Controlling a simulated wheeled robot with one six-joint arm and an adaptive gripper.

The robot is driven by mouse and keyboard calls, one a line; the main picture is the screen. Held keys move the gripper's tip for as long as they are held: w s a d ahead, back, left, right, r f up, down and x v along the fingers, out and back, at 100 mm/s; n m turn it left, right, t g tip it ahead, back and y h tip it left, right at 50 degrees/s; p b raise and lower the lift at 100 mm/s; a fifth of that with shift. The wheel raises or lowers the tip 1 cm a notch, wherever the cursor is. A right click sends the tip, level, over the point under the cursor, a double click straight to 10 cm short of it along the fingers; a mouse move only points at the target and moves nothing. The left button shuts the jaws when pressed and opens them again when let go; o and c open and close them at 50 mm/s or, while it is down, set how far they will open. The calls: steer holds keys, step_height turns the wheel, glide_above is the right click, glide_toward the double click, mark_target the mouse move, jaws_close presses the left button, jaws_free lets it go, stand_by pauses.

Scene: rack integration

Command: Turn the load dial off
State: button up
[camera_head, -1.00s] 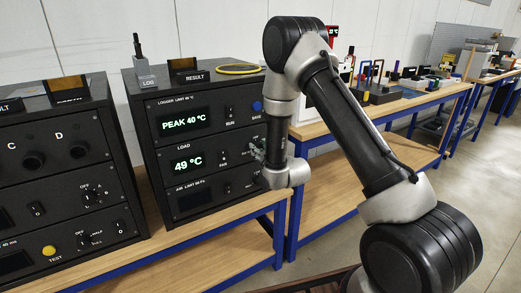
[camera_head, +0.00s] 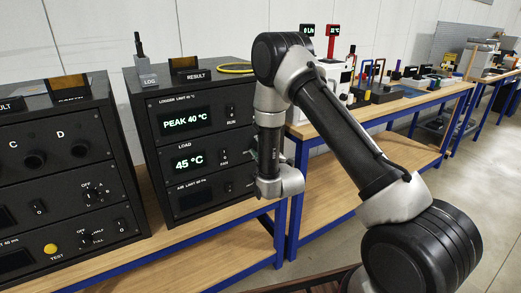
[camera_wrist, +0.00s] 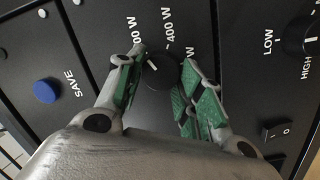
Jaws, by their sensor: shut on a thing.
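The load dial (camera_wrist: 160,78) is a round black knob with a white pointer mark, on the black panel in the wrist view. Labels ending in W stand around it, one reading 400 W. The pointer slants toward the upper left; the label it meets is hard to tell. My gripper (camera_wrist: 165,66) has green-padded fingers on both sides of the dial and is shut on it. In the head view my arm hides the dial. The LOAD display (camera_head: 187,162) reads 45 °C.
The blue SAVE button (camera_wrist: 46,92) lies left of the dial. A LOW/HIGH knob (camera_wrist: 306,34) and a 0 switch (camera_wrist: 276,130) lie to the right. The logger display (camera_head: 185,120) reads PEAK 40 °C. Another black rack (camera_head: 66,190) stands at left.

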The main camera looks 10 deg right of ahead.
steer(key=n, duration=0.4)
steer(key=n+t+y, duration=0.1)
steer(key=n, duration=0.8)
steer(key=shift+d+f+y, duration=0.1)
steer(key=shift+f+y, duration=0.2)
steer(key=shift+f, duration=0.1)
steer(key=shift+n, duration=0.4)
steer(key=o, duration=1)
steer(key=v, duration=0.7)
steer(key=shift+s+d+f, duration=0.1)
steer(key=shift+s+f, duration=0.05)
steer(key=shift+s, duration=0.05)
